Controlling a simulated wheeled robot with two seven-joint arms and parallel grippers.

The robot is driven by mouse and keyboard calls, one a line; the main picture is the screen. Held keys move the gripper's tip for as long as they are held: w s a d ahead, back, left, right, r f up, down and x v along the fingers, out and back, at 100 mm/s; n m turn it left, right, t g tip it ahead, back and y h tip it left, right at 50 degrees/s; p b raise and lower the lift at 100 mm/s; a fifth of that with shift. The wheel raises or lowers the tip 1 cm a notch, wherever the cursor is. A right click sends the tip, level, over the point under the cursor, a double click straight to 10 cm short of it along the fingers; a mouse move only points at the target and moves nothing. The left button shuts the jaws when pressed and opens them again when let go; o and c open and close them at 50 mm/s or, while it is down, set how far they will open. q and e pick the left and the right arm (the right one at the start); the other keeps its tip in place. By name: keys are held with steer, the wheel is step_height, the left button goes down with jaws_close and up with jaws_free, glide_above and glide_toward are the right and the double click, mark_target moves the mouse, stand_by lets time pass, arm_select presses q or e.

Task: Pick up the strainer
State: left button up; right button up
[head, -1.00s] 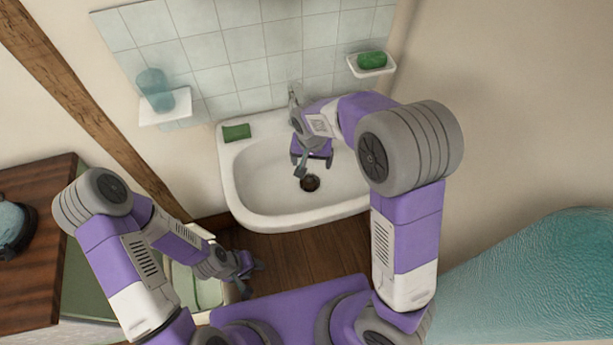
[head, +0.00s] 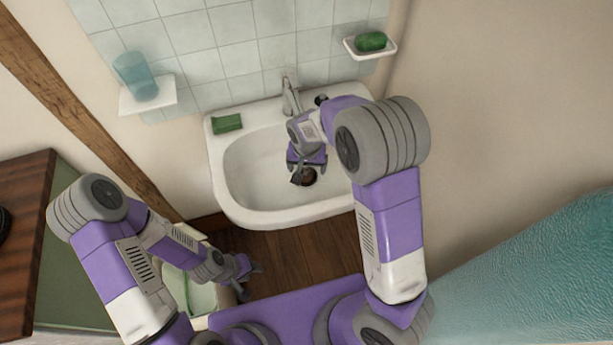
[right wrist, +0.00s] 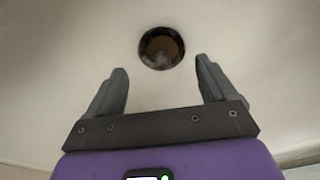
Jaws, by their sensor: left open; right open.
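A dark, round piece with a brownish inside (right wrist: 161,48) sits at the drain of the white sink (head: 250,205). I cannot tell whether it is the strainer or only the drain opening. It also shows in the head view (head: 309,177), partly hidden by my right gripper. My right gripper (head: 304,174) is open and empty, low in the basin. In the right wrist view, the round piece lies just beyond its two spread fingertips (right wrist: 162,72), roughly centred between them. My left gripper (head: 250,280) is open and empty, below and left of the sink.
A faucet (head: 290,95) stands at the sink's back edge, close to my right forearm. A small dark object (head: 320,99) lies beside it, partly hidden. A green sponge (head: 227,123) lies on the left rim. A blue cup (head: 135,75) and green soap (head: 371,41) sit on wall shelves.

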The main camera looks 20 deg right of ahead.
mark_target(306, 170)
steer(key=f+b, duration=0.1)
steer(key=f, duration=0.1)
steer(key=w+f+b, duration=0.1)
steer(key=f, duration=0.2)
steer(key=shift+r, duration=0.1)
steer(key=c, duration=1.1)
steer(key=shift+r, duration=0.1)
steer(key=shift+r+p, duration=0.3)
steer(key=shift+r, duration=0.2)
steer(key=s, duration=0.2)
steer(key=s+p, duration=0.1)
steer(key=s, duration=0.1)
steer(key=shift+s+d+r, duration=0.1)
steer(key=shift+r, duration=0.3)
steer(key=shift+r+p, duration=4)
steer(key=shift+r, duration=3.95)
